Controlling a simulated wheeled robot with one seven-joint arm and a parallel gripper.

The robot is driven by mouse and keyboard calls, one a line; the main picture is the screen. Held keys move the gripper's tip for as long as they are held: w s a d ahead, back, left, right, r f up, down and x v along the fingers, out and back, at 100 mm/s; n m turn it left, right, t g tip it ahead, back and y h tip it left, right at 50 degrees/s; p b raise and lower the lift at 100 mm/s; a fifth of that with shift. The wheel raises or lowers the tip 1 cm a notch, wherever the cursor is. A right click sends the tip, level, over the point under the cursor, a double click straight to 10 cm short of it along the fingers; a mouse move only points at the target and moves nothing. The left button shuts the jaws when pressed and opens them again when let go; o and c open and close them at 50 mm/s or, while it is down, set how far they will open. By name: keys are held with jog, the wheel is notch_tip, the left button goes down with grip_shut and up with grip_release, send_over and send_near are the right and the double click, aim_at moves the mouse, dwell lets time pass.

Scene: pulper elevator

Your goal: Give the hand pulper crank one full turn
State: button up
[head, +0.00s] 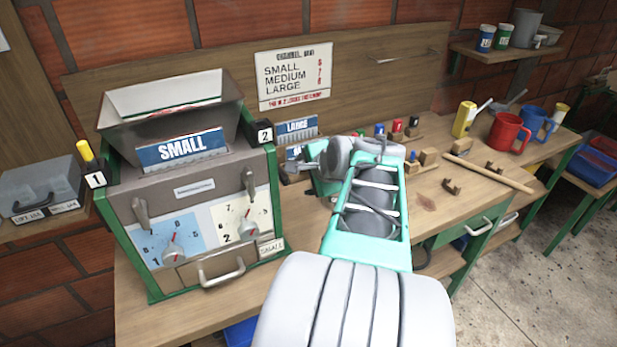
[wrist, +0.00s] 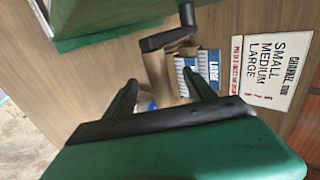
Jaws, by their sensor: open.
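The hand pulper (head: 195,195) stands on the bench at left in the head view, with a grey front, green frame and a hopper labelled SMALL. In the wrist view a dark grey crank (wrist: 168,39) shows beside a green edge. In the head view my own arm hides most of the gripper and the crank.
A wall sign (head: 293,76) hangs above. A wooden stick (head: 488,174), a red jug (head: 507,132) and a yellow oil can (head: 464,119) lie or stand to the right on the bench.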

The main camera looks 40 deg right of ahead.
jog(key=p+v, duration=0.6)
jog(key=v, duration=0.3)
jog(key=shift+r, duration=0.2)
jog(key=shift+s+a, duration=0.1)
jog(key=shift+s, duration=0.05)
